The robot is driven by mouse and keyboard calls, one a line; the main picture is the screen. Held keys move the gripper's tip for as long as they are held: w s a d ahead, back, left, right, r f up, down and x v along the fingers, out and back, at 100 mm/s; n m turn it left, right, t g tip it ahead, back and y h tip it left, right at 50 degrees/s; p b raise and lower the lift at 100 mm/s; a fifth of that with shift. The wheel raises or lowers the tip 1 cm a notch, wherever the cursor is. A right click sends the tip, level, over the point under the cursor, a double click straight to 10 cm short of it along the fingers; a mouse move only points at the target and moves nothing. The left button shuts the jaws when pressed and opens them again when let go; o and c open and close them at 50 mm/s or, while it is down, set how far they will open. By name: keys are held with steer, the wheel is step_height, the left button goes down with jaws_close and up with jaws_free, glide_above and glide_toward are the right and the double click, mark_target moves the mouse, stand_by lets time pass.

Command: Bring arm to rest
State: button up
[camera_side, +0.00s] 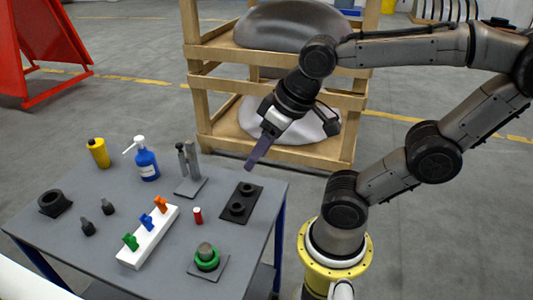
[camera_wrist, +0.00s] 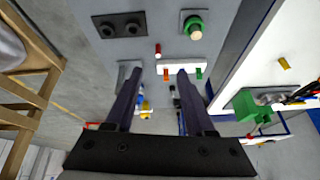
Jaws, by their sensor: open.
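My gripper (camera_side: 257,152) is open and empty. In the side view it hangs above the back right of the grey table (camera_side: 160,275), pointing down and to the left. In the wrist view its two long dark fingers (camera_wrist: 158,72) stand apart with table objects beyond them. A black plate with two round holders (camera_side: 241,204) lies on the table below and left of the gripper, apart from it. It also shows in the wrist view (camera_wrist: 120,25).
On the table are a white block with coloured clips (camera_side: 148,237), a green ring holder (camera_side: 207,259), a red cylinder (camera_side: 197,215), a blue bottle (camera_side: 146,164), a yellow bottle (camera_side: 98,153) and a grey stand (camera_side: 190,187). A wooden rack (camera_side: 205,110) stands behind.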

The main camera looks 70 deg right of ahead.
steer(key=shift+s+f+n, duration=0.1)
steer(key=shift+s+n, duration=0.65)
steer(key=shift+n, duration=0.05)
stand_by(0.8)
